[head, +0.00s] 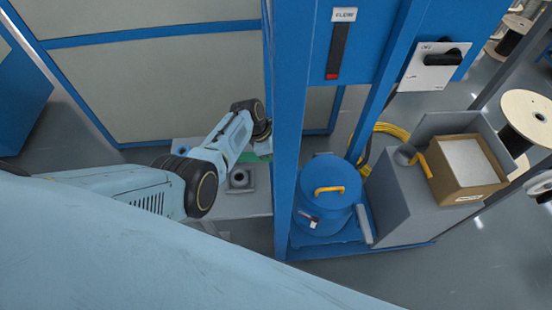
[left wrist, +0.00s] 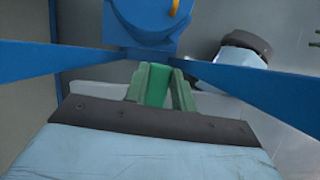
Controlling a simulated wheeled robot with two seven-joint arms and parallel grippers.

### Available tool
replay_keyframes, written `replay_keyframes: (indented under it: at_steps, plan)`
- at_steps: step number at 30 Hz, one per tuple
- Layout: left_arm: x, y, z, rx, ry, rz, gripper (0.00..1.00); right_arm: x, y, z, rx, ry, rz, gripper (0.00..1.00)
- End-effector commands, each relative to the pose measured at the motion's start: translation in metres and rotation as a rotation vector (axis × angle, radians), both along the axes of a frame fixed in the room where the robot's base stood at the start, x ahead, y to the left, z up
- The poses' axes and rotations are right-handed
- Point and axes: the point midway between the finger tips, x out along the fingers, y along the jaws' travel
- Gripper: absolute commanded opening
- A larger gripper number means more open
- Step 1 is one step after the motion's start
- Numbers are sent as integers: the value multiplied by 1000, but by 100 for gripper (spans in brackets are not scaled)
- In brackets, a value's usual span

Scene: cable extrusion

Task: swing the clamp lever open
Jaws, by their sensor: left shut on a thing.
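My left gripper (left wrist: 157,78) shows in the left wrist view, its two green fingers close on either side of a brighter green piece (left wrist: 155,86). This piece seems to be the grip of the clamp lever, but most of it is hidden. In the head view my left arm reaches down behind a blue post, and the fingers are hidden there. A bit of green (head: 249,157) shows beside the wrist. The clamp body cannot be made out. My right gripper is not in view.
A blue post (head: 290,140) stands just right of my left wrist. A blue drum (head: 325,182) with a yellow handle stands behind it; it also shows in the left wrist view (left wrist: 140,20). A grey cabinet (head: 400,205) and cardboard box (head: 461,192) are at the right.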

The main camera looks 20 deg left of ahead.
Motion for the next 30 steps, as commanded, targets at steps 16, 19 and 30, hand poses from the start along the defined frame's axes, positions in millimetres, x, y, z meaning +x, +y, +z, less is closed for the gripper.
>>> replay_keyframes:
  at_steps: [16, 19, 30]
  plan:
    - [13, 7, 0, 3, -2, 114, 0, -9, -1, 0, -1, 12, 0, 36]
    - [14, 7, 1, 4, -3, 115, 0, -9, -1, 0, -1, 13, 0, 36]
    - [13, 7, 0, 3, -3, 113, 47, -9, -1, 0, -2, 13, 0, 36]
